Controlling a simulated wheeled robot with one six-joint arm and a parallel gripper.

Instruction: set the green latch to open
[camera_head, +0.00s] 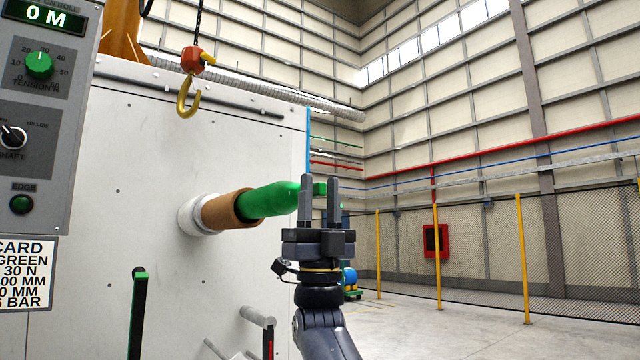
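My gripper (320,182) points up near the middle of the head view, with a gap between its two grey fingers. A small green piece (320,188) shows in that gap, at the end of a green rounded body (268,201) on a brown core (222,210). This may be the green latch, partly hidden by the fingers. I cannot tell whether it lies between the fingers or behind them, and no touch is visible. A black upright bar with a green edge (131,322) stands at the lower left. Which green part is the latch is unclear.
A white machine panel (150,170) fills the left, with a grey control box (35,110) at its edge. A yellow hook (187,98) hangs above. A grey handle (258,317) sticks out low. A mesh fence (480,250) stands right; the floor before it is clear.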

